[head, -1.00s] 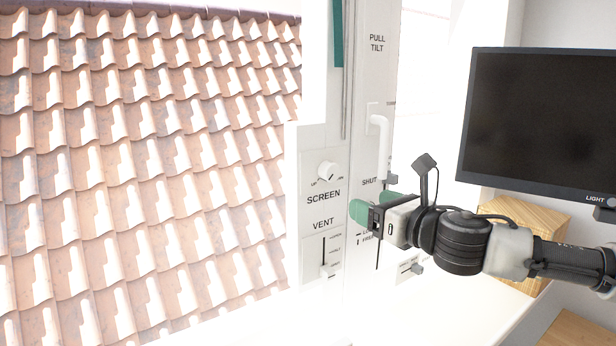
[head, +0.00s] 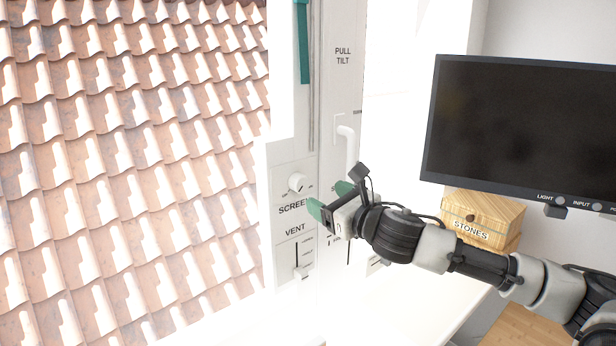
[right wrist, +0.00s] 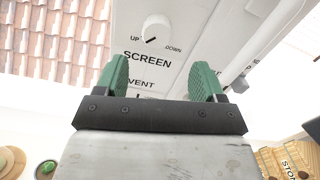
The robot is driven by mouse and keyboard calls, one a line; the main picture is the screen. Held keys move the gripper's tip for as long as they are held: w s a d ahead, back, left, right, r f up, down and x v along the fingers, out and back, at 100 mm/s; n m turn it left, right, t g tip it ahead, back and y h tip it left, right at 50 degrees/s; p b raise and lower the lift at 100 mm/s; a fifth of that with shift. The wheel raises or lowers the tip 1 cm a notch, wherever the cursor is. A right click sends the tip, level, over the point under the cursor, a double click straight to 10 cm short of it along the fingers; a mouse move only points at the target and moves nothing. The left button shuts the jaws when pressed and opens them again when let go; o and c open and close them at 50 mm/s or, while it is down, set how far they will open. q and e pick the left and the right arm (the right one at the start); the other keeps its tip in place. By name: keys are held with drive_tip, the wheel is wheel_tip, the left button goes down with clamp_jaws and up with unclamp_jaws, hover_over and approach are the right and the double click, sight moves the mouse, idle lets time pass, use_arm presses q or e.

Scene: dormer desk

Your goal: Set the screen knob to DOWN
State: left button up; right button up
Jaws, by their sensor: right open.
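The screen knob (head: 296,183) is a small round white knob on the white window-frame panel, above the word SCREEN. In the right wrist view the knob (right wrist: 156,28) sits between the labels UP at its left and DOWN at its right, and its dark pointer mark is on its lower side. My right gripper (head: 328,199) has green fingers and is just right of and below the knob, apart from it. In the right wrist view the open fingers (right wrist: 166,80) stand apart with nothing between them, below the knob and beside the SCREEN label. My left gripper is not in view.
A VENT slider (head: 302,273) is below the knob. A white handle (head: 347,145) stands out from the frame at upper right. A dark monitor (head: 520,130) and a wooden STONES box (head: 482,215) are at right. Roof tiles (head: 120,180) fill the left.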

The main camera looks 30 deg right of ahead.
sight(303, 187)
drive_tip(key=w+p, duration=0.1)
drive_tip(key=w, duration=0.1)
drive_tip(key=w+p, duration=0.2)
drive_tip(key=w, duration=0.1)
drive_tip(key=shift+w+a+r, duration=0.15)
drive_tip(key=shift+w+a, duration=0.2)
drive_tip(key=shift+a, duration=0.05)
drive_tip(key=shift+w, duration=0.45)
drive_tip(key=c, duration=0.9)
